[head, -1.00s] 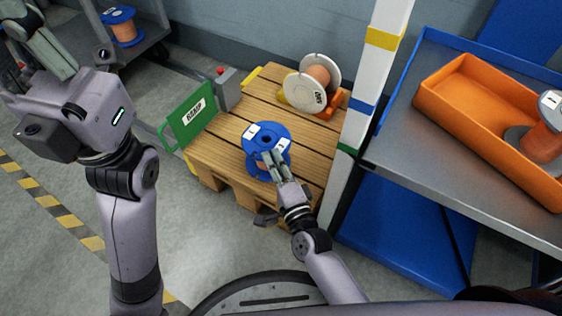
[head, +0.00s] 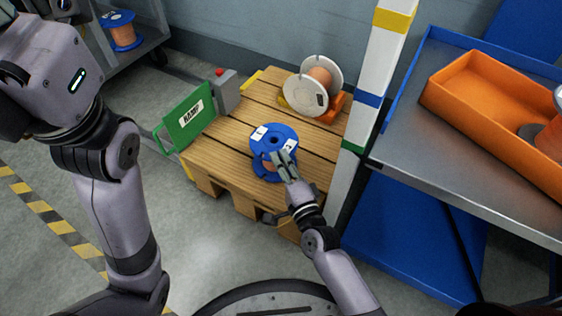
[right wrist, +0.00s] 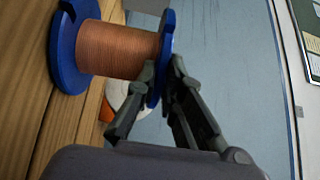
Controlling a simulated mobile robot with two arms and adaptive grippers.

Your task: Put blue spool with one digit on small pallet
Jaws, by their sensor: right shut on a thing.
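The blue spool (head: 274,136) with copper wire is over the middle of the wooden pallet (head: 218,158), roughly upright. White labels show on its top flange, too small to read. My right gripper (head: 284,158) is shut on the near edge of that flange. In the right wrist view the fingers (right wrist: 164,78) pinch the rim of the spool (right wrist: 70,50), whose other flange is close to the boards. I cannot tell whether it touches them. Of my left gripper only a sliver (head: 58,8) shows at the top left edge; its fingers are cut off.
A white-flanged spool (head: 302,93) sits in an orange holder at the pallet's back. A green sign (head: 188,118) and grey box stand at its left. A striped post (head: 370,90) rises at its right, beside a metal table (head: 410,135) with an orange bin (head: 480,115).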

